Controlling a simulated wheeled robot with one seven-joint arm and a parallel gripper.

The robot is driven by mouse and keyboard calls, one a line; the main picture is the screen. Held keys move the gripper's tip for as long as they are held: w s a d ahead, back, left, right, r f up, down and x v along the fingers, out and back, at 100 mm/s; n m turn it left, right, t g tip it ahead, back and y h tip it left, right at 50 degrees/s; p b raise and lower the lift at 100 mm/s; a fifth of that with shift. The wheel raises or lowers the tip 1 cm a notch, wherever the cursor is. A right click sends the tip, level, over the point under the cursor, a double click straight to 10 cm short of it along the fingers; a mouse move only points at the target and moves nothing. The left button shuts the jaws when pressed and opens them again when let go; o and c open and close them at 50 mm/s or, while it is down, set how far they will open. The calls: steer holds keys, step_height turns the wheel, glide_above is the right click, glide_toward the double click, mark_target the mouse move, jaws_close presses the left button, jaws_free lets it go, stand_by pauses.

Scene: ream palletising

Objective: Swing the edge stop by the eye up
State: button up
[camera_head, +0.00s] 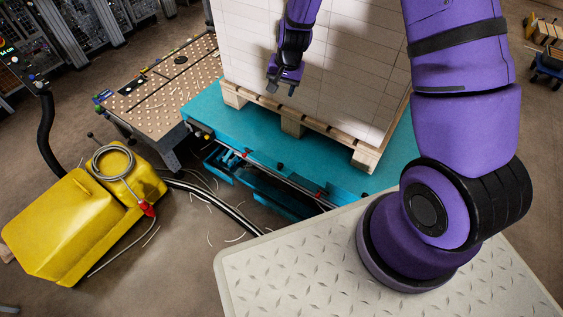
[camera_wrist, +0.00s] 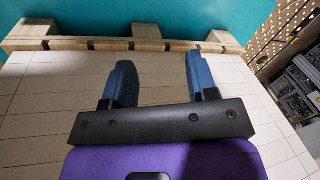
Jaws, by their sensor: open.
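My gripper (camera_head: 281,88) hangs in front of the white stack, with its fingers pointing down in the head view. In the wrist view my gripper (camera_wrist: 161,80) has its two blue-grey fingers apart, with nothing between them. The teal lift table (camera_head: 215,112) shows below and beyond it; the teal surface is also at the top of the wrist view (camera_wrist: 110,12). Small red parts sit along the table's front edge, one to the left (camera_head: 246,153) and one to the right (camera_head: 319,195). I cannot tell which part is the edge stop or the eye.
A wooden pallet (camera_head: 291,124) on the teal table carries the tall white stack (camera_head: 345,65). A peg-topped table (camera_head: 165,85) adjoins at left. A yellow machine (camera_head: 70,225) with a hose stands lower left. Cables and strips litter the floor.

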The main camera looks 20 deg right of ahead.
step_height(320, 180, down, 11)
steer(key=m, duration=0.1)
steer(key=m+g, duration=0.1)
steer(key=m, duration=0.1)
glide_toward(281, 163)
steer(key=shift+h, duration=0.4)
steer(key=f, duration=0.6)
steer(key=a+f, duration=0.1)
steer(key=f, duration=0.1)
steer(key=shift+w+f, duration=0.35)
steer(key=shift+f, duration=0.05)
jaws_close()
